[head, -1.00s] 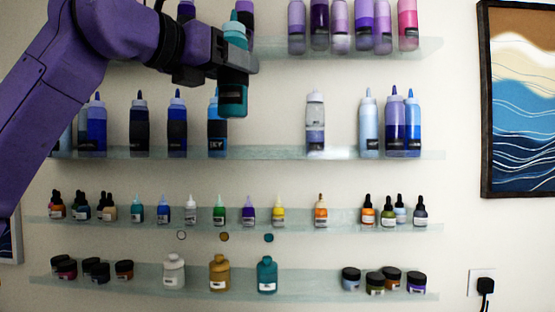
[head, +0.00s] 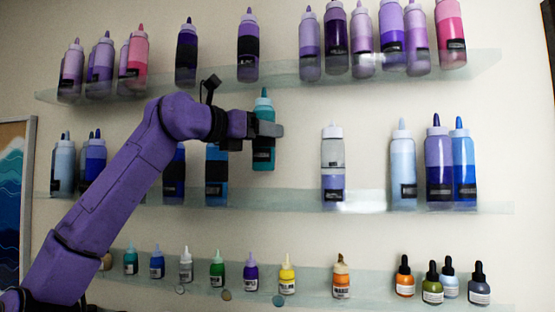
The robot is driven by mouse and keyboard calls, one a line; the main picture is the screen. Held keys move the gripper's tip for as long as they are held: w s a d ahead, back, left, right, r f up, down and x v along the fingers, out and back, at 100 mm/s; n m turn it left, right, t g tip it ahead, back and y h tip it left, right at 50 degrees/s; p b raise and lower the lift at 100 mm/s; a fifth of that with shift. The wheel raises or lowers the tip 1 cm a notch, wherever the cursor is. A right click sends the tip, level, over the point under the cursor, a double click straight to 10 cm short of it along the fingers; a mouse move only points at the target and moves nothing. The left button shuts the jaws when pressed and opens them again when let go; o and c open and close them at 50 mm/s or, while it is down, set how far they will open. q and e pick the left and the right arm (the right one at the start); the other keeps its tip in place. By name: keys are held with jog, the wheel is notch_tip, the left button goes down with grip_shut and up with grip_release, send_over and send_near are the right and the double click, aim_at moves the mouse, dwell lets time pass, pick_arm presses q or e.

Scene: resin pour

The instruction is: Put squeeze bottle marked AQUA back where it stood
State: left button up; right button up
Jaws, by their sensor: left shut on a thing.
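My left gripper (head: 266,129) is shut on a teal squeeze bottle (head: 263,152) with a teal nozzle and a dark label, too small to read. The bottle is upright. It hangs with its base a little above the middle glass shelf (head: 285,200), at the gap between a blue bottle (head: 216,168) and a clear-and-purple bottle (head: 333,160). I cannot tell how far in front of the shelf it is. My right gripper is not in view.
The top shelf (head: 280,79) holds purple and pink bottles, with a purple one (head: 248,50) right above the held bottle. Small dropper bottles stand on the lower shelf (head: 320,278). My left arm covers part of the middle shelf's left side.

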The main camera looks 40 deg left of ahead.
aim_at(255, 166)
pick_arm(q)
jog(key=f+b, duration=0.3)
jog(key=shift+w+f, duration=0.25)
jog(key=shift+f, duration=0.15)
jog(key=f+b, duration=0.3)
jog(key=b, duration=0.1)
jog(key=shift+s+d+f, duration=0.1)
jog(key=shift+s+f, duration=0.1)
jog(key=shift+f, duration=0.15)
jog(key=shift+w+a, duration=0.2)
jog(key=shift+w, duration=0.2)
jog(key=shift+s, duration=0.1)
jog(key=o, duration=1)
jog(key=shift+s+d, duration=0.1)
jog(key=shift+s, duration=0.1)
jog(key=shift+o, duration=0.2)
jog(key=shift+w, duration=0.15)
